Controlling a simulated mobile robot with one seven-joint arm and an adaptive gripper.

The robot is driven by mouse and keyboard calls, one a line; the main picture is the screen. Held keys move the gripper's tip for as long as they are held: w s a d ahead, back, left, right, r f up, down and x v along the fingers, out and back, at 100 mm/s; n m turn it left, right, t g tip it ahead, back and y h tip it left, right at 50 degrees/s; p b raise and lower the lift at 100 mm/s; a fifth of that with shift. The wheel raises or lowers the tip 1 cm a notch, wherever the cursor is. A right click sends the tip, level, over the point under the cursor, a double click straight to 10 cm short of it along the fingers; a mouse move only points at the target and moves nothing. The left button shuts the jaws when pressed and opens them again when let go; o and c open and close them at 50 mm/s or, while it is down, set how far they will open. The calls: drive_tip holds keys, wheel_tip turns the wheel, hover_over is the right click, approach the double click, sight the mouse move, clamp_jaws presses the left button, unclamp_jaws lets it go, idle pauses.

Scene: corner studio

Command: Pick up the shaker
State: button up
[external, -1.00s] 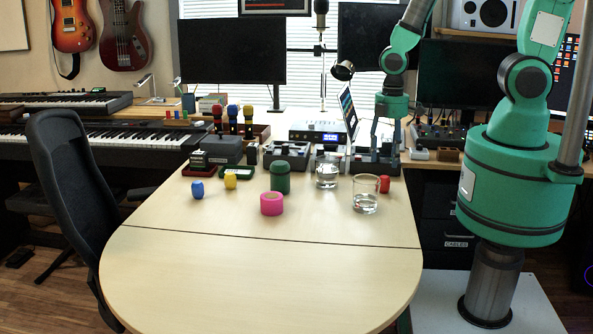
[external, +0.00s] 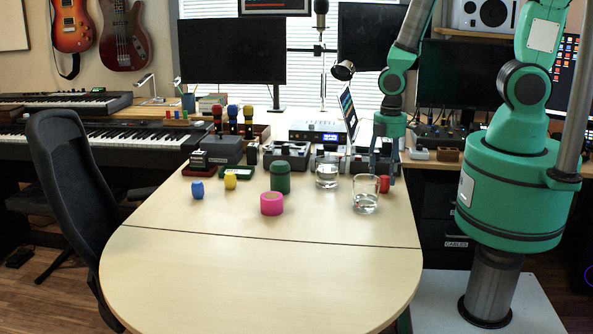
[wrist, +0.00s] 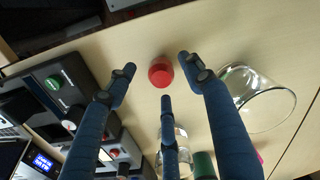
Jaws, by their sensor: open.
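A small red rounded piece, likely the shaker (external: 384,184), stands at the right rear of the light wooden table. In the wrist view the red piece (wrist: 160,72) shows between the spread fingertips, with visible gaps to them. My gripper (external: 384,165) is open and points down just above and behind it in the external view. In the wrist view my gripper (wrist: 158,78) has three dark blue fingers, with nothing held. How high the tips are above the piece is hard to tell.
A glass (external: 366,196) stands close beside the red piece, with another glass (external: 326,176) farther left. A green canister (external: 280,178), pink cylinder (external: 271,204), yellow piece (external: 230,181) and blue piece (external: 197,189) stand leftward. Equipment lines the table's back. The front tabletop (external: 260,285) is clear.

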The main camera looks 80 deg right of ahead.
sight(385, 176)
drive_tip(key=shift+f+b, duration=0.45)
drive_tip(key=shift+f, duration=1.2)
drive_tip(key=c, duration=1.2)
